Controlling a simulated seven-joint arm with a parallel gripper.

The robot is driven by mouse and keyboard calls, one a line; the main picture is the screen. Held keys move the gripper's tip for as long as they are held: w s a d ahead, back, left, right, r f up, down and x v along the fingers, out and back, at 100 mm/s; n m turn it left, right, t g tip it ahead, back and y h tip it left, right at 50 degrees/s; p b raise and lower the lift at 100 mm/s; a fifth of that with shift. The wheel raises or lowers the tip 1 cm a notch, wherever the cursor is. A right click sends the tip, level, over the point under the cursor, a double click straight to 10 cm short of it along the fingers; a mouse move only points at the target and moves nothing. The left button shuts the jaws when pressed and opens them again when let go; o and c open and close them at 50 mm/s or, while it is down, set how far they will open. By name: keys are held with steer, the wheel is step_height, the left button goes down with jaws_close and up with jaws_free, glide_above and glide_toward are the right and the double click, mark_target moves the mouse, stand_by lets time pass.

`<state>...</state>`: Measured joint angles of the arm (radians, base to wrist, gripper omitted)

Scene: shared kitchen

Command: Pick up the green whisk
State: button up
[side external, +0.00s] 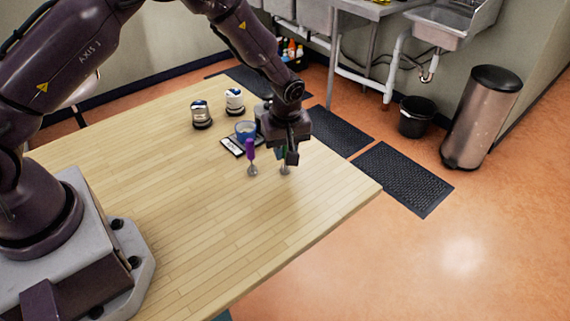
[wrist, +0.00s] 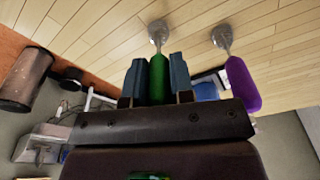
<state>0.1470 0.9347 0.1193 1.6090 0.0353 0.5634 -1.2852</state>
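The green whisk (wrist: 158,80) stands upright, handle up, its metal end (side external: 284,170) down at the table. In the side view my gripper (side external: 288,152) is over it and hides most of its green handle. In the wrist view the handle lies between the two fingers of my gripper (wrist: 159,82), with a finger close on each side. I cannot tell whether the fingers press on it. The whisk's lower end shows beyond the fingertips, at the tabletop.
A purple-handled utensil (side external: 250,152) stands upright close beside the green whisk. A blue cup (side external: 245,131) and a dark-edged flat item (side external: 232,147) are just behind. Two small jars (side external: 201,115) (side external: 234,102) stand farther back. The wooden table (side external: 150,180) is clear toward the front.

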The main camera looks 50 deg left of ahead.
jaws_close()
steer(key=shift+r, duration=0.1)
